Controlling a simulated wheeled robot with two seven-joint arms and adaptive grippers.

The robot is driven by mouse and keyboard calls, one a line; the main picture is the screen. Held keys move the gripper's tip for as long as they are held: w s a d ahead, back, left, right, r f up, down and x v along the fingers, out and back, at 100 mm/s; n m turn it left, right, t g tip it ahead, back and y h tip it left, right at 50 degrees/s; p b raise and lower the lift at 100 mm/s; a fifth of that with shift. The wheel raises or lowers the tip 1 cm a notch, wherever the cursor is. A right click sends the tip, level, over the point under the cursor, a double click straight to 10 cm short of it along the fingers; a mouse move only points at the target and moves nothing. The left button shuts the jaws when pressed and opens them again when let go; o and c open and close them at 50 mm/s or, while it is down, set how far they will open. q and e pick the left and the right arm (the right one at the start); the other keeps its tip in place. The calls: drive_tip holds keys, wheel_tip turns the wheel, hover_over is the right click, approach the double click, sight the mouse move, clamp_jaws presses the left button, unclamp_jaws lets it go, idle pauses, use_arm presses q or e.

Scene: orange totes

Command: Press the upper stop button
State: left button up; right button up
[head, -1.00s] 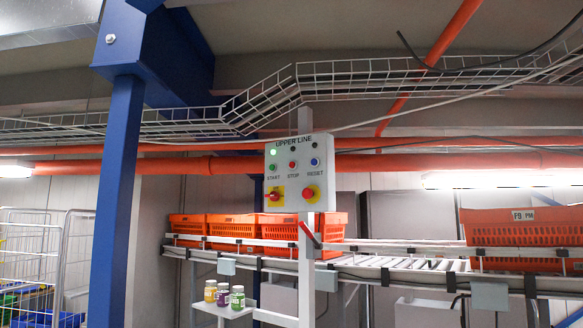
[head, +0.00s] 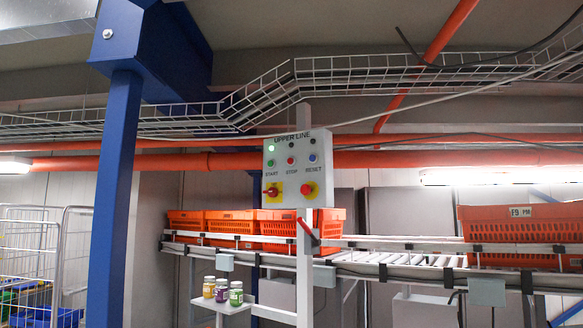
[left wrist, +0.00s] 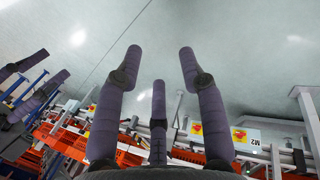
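The UPPER LINE control box (head: 297,180) is a pale panel on a post in the middle of the head view. Its red STOP button (head: 291,160) sits in the upper row between a green START button (head: 271,161) and a blue RESET button (head: 313,159). A red emergency button (head: 306,189) and a red rotary switch (head: 271,191) on yellow plates are below. A green lamp is lit above START. My left gripper (left wrist: 165,70) shows in the left wrist view with its fingers spread and empty. Neither gripper shows in the head view.
Orange totes (head: 231,223) stand on the conveyor behind the box, with another orange tote (head: 522,229) at right. A small shelf (head: 222,307) holds several jars. A blue column (head: 117,190) stands at left, a wire cage trolley (head: 30,250) beyond it.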

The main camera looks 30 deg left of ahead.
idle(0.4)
use_arm(q)
clamp_jaws()
idle(1.1)
